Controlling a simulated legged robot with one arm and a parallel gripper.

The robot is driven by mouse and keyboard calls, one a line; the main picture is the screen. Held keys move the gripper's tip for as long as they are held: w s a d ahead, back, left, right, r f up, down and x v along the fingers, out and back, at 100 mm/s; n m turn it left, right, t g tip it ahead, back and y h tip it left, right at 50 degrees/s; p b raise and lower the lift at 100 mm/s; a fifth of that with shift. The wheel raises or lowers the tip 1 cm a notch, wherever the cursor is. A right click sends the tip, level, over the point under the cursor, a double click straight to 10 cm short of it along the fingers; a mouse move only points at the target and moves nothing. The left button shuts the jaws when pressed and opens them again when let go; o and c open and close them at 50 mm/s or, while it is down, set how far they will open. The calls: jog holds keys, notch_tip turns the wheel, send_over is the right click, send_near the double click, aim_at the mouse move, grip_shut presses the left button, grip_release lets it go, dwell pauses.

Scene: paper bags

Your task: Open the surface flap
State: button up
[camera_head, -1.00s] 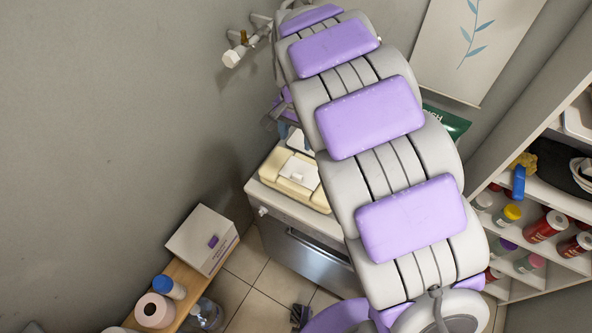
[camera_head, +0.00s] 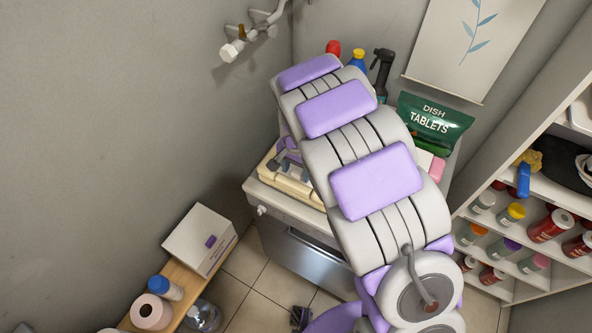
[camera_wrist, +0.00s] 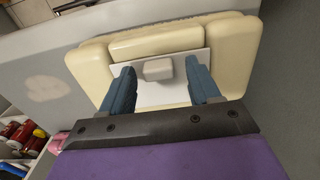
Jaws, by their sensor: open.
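The cream box (camera_head: 272,178) lies on top of the white appliance, partly hidden behind my arm in the head view. In the wrist view the cream box (camera_wrist: 84,68) surrounds a flat white flap (camera_wrist: 158,98) with a small grey-beige knob (camera_wrist: 158,70). My gripper (camera_wrist: 160,66) is open, its two blue-grey fingers on either side of the knob with gaps showing. I cannot tell how far the fingertips are above the flap. The flap appears to lie flat in the box. In the head view my gripper (camera_head: 286,157) is over the box.
The dishwasher-like appliance (camera_head: 305,255) carries a green dish tablets bag (camera_head: 433,122), a black spray bottle (camera_head: 382,72) and other bottles at the back. Shelves of bottles (camera_head: 520,225) stand at right. A low bench with a white box (camera_head: 200,240) is at left.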

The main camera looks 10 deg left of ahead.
jog(key=shift+f, duration=0.2)
grip_shut()
dwell(0.6)
